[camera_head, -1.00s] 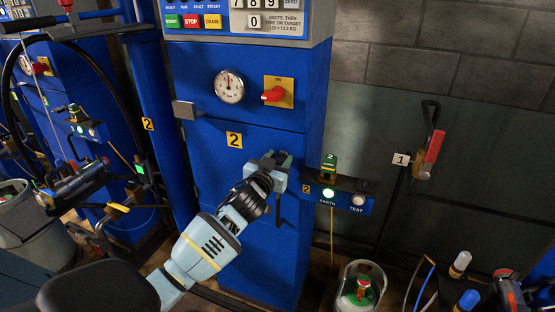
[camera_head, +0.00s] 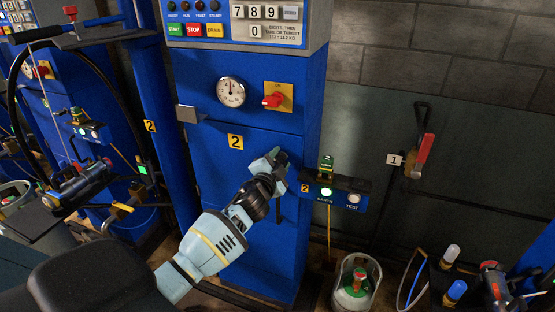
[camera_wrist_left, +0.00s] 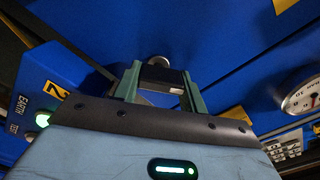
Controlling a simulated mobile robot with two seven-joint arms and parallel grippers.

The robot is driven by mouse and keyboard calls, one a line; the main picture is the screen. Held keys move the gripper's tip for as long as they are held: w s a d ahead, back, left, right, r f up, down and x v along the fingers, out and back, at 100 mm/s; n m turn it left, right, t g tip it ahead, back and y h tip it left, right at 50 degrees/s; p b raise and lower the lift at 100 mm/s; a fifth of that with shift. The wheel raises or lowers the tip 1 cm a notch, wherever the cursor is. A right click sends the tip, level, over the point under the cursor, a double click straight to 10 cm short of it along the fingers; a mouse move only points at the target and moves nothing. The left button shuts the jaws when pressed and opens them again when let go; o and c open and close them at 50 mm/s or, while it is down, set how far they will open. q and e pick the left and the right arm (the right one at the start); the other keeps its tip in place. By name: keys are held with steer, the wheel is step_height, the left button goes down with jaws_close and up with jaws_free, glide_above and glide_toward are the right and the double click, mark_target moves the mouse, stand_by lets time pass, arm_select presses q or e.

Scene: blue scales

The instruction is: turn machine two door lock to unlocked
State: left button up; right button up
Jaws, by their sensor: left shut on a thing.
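Machine two is the blue cabinet (camera_head: 232,175) with a yellow "2" label (camera_head: 235,142) on its door. My left gripper (camera_head: 276,160) is at the right edge of this door and is tilted. In the left wrist view my left gripper (camera_wrist_left: 158,78) has its two green fingers shut on a dark door lock handle (camera_wrist_left: 162,78). My right gripper is not in view.
A dial gauge (camera_head: 231,92) and a red switch on a yellow plate (camera_head: 274,100) sit above the door. An earth/test box (camera_head: 340,197) with a lit green lamp juts out to the right. A caged cylinder (camera_head: 357,280) stands on the floor below it.

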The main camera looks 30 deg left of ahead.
arm_select(q)
steer(key=m, duration=0.4)
steer(key=shift+p, duration=0.4)
steer(key=shift+d+f+m, duration=0.1)
steer(key=shift+m, duration=1.3)
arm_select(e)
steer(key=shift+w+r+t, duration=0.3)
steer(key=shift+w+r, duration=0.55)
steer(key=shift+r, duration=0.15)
arm_select(q)
steer(key=o, duration=1)
steer(key=p+v, duration=0.1)
steer(key=v, duration=0.6)
steer(key=shift+s, duration=0.4)
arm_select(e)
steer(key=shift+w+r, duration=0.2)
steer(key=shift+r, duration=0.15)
